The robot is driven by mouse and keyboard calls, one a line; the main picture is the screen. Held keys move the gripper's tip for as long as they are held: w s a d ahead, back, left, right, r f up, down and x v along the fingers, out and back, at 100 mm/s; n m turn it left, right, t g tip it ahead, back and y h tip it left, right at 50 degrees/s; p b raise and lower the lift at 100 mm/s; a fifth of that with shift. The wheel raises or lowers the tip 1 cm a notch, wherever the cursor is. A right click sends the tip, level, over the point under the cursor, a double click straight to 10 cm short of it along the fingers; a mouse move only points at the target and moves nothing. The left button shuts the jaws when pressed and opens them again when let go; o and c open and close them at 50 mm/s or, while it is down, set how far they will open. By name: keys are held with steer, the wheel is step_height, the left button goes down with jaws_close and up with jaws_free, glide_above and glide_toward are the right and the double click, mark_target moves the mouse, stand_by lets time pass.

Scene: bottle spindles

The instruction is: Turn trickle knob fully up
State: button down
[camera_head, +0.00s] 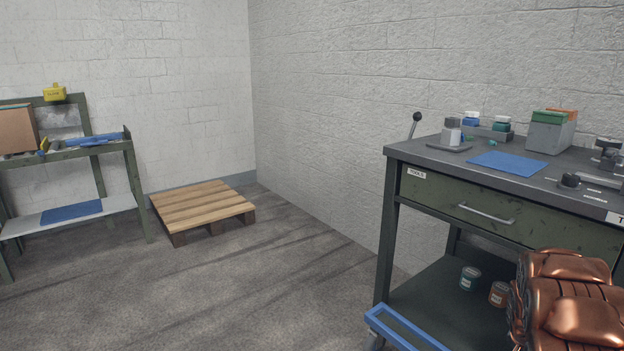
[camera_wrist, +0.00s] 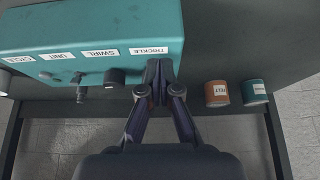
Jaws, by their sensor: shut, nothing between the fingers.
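In the wrist view a teal unit (camera_wrist: 95,25) fills the upper left. Its front edge carries white labels, among them the TRICKLE label (camera_wrist: 148,50) and the SWIRL label (camera_wrist: 100,53). My gripper (camera_wrist: 157,72) is shut and empty, with its fingertips at the unit's front just below the TRICKLE label. The trickle knob itself cannot be made out; the fingers cover that spot. A dark knob (camera_wrist: 115,77) sits just left of the fingers, under SWIRL. A dark spout-like fitting (camera_wrist: 78,88) is further left. The unit does not show in the head view.
An orange can (camera_wrist: 216,93) and a teal can (camera_wrist: 254,92) stand to the right of my gripper on the workbench's lower shelf (camera_head: 425,300). The bench top (camera_head: 440,160) above holds boxes and tools. A pallet (camera_head: 203,205) lies on open floor to the left.

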steer(key=shift+r+p, duration=1.2)
steer(key=shift+r, duration=1.85)
